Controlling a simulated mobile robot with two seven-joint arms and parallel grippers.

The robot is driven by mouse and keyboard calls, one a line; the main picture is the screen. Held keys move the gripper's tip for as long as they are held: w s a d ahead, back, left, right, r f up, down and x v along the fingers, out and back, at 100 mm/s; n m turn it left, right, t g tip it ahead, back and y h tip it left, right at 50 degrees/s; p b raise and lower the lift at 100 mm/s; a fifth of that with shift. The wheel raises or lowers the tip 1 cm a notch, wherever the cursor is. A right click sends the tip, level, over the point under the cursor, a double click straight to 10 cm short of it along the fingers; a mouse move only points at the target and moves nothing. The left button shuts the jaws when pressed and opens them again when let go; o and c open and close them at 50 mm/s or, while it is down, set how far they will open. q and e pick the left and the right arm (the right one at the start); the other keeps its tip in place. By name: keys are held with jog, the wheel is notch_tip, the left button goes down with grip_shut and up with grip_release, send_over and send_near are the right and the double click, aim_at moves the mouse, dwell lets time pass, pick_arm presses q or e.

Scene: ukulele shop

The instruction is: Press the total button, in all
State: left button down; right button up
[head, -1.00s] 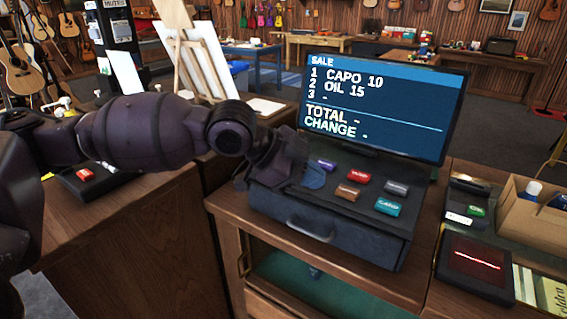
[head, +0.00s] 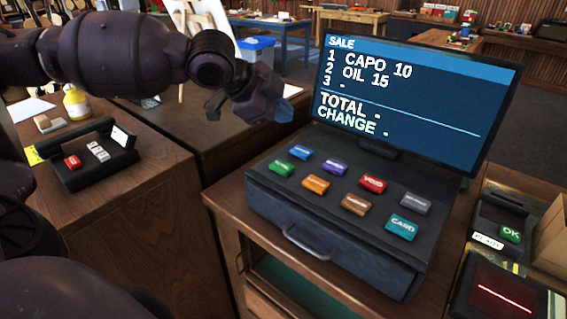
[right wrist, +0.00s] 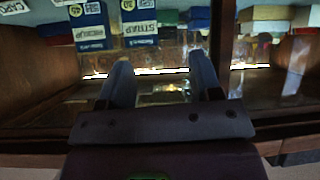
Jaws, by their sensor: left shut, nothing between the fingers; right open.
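The dark register (head: 265,200) stands on a wooden counter, with two rows of coloured buttons on its sloped top. They include green (head: 281,168), blue (head: 301,152), purple (head: 334,167), orange (head: 316,185), red VOID (head: 372,184), brown (head: 356,204), grey (head: 415,204) and teal CARD (head: 401,227). I cannot read which one is total. The screen (head: 410,95) lists capo 10 and oil 15, with dashes after TOTAL and CHANGE. My left gripper (head: 284,110) is shut and empty, above and behind the button rows, apart from them. My right gripper (right wrist: 163,78) is open and empty in the right wrist view.
A card reader with a green OK key (head: 510,234) and a scanner with a red line (head: 503,296) lie right of the register. A small dark device with a red key (head: 72,161) and a yellow bottle (head: 77,102) stand on the left counter.

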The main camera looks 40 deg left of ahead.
pick_arm(q)
jog(key=f, duration=0.1)
jog(key=b, duration=0.6)
send_over(282, 167)
notch_tip(282, 167, down, 6)
jog(key=shift+w+r, duration=0.1)
jog(key=shift+r, duration=0.1)
jog(key=shift+f, duration=1.15)
dwell(0.4)
dwell(0.5)
jog(key=shift+f, duration=0.2)
